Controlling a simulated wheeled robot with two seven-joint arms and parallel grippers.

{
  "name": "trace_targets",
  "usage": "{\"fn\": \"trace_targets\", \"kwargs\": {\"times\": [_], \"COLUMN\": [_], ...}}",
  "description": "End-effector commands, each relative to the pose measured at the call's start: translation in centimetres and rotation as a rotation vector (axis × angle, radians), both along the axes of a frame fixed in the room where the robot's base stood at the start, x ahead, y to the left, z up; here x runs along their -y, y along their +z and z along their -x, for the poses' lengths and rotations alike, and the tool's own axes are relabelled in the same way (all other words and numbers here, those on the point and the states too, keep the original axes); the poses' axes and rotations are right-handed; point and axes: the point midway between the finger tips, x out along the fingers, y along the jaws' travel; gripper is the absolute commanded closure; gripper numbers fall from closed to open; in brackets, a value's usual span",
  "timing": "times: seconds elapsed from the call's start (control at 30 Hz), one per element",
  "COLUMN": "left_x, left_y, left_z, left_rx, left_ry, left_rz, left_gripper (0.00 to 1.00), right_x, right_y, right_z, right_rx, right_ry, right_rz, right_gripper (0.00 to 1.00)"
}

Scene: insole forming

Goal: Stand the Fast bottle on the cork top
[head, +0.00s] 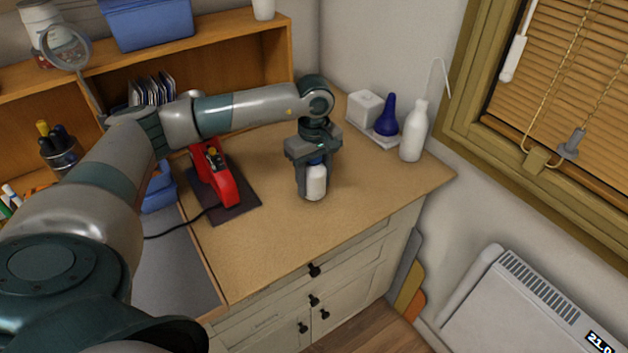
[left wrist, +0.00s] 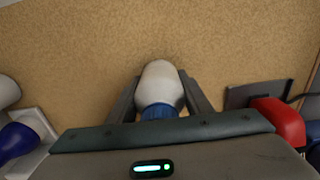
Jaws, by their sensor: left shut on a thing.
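The Fast bottle (head: 316,182) is small and white with a blue cap. It is upright at or just above the cork top (head: 290,235); I cannot tell whether its base touches. My left gripper (head: 312,180) points down and is shut on the bottle from above. In the left wrist view the white bottle (left wrist: 160,87) and its blue collar (left wrist: 158,111) sit between the two fingers (left wrist: 160,95), with cork behind. Its label is not readable. My right gripper is not in view.
A red tool (head: 218,180) on a dark mat (head: 240,208) stands left of the bottle. A white squeeze bottle (head: 414,132), a blue bulb (head: 386,116) and a white box (head: 364,107) stand at the back right. The cork's front right is clear.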

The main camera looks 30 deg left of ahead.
Motion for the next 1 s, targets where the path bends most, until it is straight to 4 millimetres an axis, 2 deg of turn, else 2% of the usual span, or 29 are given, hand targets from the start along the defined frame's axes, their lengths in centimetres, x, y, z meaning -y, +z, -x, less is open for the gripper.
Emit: {"fn": "trace_targets", "kwargs": {"times": [0.1, 0.53, 0.57, 0.63, 1.0], "left_x": [0.0, 0.0, 0.0, 0.0, 0.0], "left_y": [-0.8, -1.4, -1.4, -1.3, -1.2], "left_z": [0.0, 0.0, 0.0, 0.0, 0.0], "left_rx": [0.0, 0.002, 0.001, 0.001, 0.001], "left_ry": [-0.001, -0.001, -0.001, -0.001, -0.001], "left_rz": [0.0, 0.0, -0.001, -0.001, -0.001], "left_gripper": [0.85, 0.85, 0.53, 0.36, 0.36], "right_x": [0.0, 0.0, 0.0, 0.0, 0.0], "right_y": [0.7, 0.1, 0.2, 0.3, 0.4], "right_z": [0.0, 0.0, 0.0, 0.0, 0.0], "right_rx": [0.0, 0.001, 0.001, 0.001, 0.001], "right_ry": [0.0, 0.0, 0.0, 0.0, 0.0], "right_rz": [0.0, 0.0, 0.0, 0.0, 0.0], "right_gripper": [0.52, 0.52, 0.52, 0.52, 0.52]}}
